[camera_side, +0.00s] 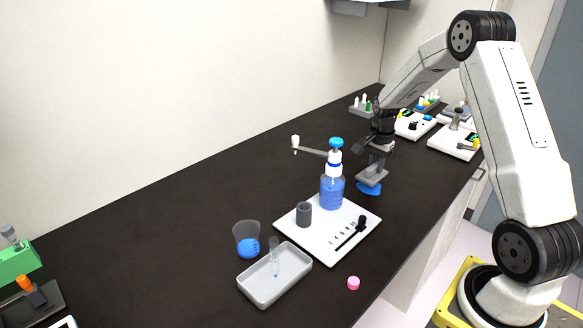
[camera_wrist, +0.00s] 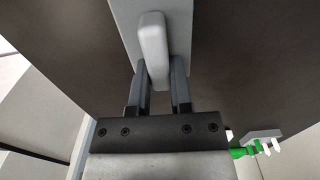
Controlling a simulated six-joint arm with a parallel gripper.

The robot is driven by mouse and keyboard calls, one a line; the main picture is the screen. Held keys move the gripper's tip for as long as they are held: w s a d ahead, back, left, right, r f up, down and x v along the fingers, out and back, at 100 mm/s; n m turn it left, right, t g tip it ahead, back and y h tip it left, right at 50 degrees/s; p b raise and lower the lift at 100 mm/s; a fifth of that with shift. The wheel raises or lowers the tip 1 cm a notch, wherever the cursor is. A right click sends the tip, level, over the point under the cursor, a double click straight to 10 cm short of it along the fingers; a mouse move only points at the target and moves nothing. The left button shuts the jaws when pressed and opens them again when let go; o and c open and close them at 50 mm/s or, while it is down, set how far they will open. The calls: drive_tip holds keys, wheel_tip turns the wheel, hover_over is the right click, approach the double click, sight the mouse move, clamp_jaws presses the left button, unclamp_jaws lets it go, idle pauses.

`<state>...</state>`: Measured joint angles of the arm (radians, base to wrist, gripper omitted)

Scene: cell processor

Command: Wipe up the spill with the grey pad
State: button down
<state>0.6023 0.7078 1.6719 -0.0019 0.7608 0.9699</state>
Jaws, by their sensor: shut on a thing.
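The grey pad (camera_side: 372,176) is held low over the dark bench, just behind and to the right of the blue bottle in the side view. My gripper (camera_side: 377,150) is shut on the pad's handle (camera_wrist: 152,48); the wrist view shows a finger on each side of it, and the flat grey pad (camera_wrist: 185,25) beyond. The blue spill (camera_side: 369,188) shows on the bench directly under the pad, partly hidden by it. I cannot tell whether the pad touches the spill. The spill does not show in the wrist view.
A blue dispenser bottle (camera_side: 332,190) stands on a white device (camera_side: 318,245) with a grey cylinder (camera_side: 304,214), close to the pad. A beaker (camera_side: 247,240), a tray (camera_side: 270,287) and a pink cap (camera_side: 353,283) lie nearer. Racks and devices (camera_side: 453,142) stand behind.

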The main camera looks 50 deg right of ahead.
sight(372, 169)
drive_tip(key=shift+n, duration=0.3)
drive_tip(key=n, duration=0.2)
drive_tip(key=a+n, duration=0.1)
drive_tip(key=n, duration=0.1)
drive_tip(key=r+n, duration=0.1)
drive_tip(key=n, duration=0.1)
drive_tip(key=shift+s+a, duration=0.15)
drive_tip(key=shift+a, duration=0.2)
drive_tip(key=n, duration=0.2)
drive_tip(key=a+n, duration=0.1)
drive_tip(key=n, duration=0.1)
drive_tip(key=r+n, duration=0.1)
drive_tip(key=n, duration=0.2)
drive_tip(key=shift+s+a+r, duration=0.1)
drive_tip(key=shift+s+a, duration=0.1)
drive_tip(key=shift+a, duration=0.15)
drive_tip(key=n, duration=0.2)
drive_tip(key=a+n, duration=0.1)
drive_tip(key=n, duration=0.1)
drive_tip(key=r+n, duration=0.1)
drive_tip(key=n, duration=0.1)
drive_tip(key=shift+s+a+n, duration=0.25)
drive_tip(key=shift+a+n, duration=0.05)
drive_tip(key=n, duration=0.2)
drive_tip(key=a+n, duration=0.1)
drive_tip(key=n, duration=0.3)
drive_tip(key=shift+s+a+r+n, duration=0.3)
drive_tip(key=shift+r+n, duration=0.1)
drive_tip(key=shift+f, duration=0.1)
